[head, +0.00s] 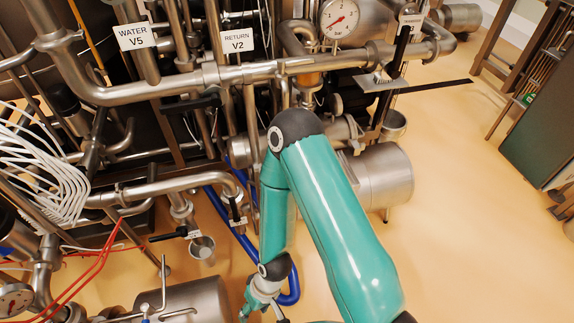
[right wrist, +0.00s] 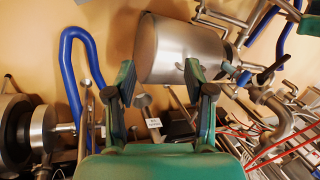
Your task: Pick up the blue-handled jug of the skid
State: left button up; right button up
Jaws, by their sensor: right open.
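I cannot make out a jug with a blue handle for certain in either view. A small steel cup-like piece (right wrist: 143,101) also shows between my fingers in the right wrist view. My right gripper (head: 264,312) is low in the head view, partly cut off by the bottom edge. In the right wrist view its green fingers (right wrist: 160,76) stand apart, open, with nothing between their tips.
A steel cylinder (head: 190,301) lies at the bottom of the head view and shows beyond my fingers (right wrist: 178,50). A blue hose (head: 222,207) loops beside my arm. Pipes (head: 180,84) and red cables (head: 98,262) crowd the left. Floor (head: 470,240) is clear at right.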

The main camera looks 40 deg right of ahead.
jog(key=w+d+r+n+g, duration=0.1)
jog(key=w+d+r+n, duration=0.6)
jog(key=w+d+r, duration=0.55)
jog(key=w+d+r+m+t+h, duration=0.1)
jog(key=d+r+t, duration=0.1)
jog(key=d+r, duration=0.85)
jog(key=w+d+r+m+t+h, duration=0.1)
jog(key=d+r+t+h, duration=0.15)
jog(key=d+r, duration=0.8)
jog(key=shift+y, duration=0.35)
jog(key=w+a+f, duration=0.1)
jog(key=f, duration=0.2)
jog(key=w+a+f, duration=0.1)
jog(key=w+f, duration=0.1)
jog(key=w+a+f, duration=0.1)
jog(key=f, duration=0.2)
jog(key=shift+w+a+f, duration=0.2)
jog(key=shift+a+f, duration=0.15)
jog(key=x, duration=0.2)
jog(key=p+x, duration=0.1)
jog(key=x, duration=0.1)
jog(key=shift+w+f, duration=0.15)
jog(key=shift+w, duration=0.2)
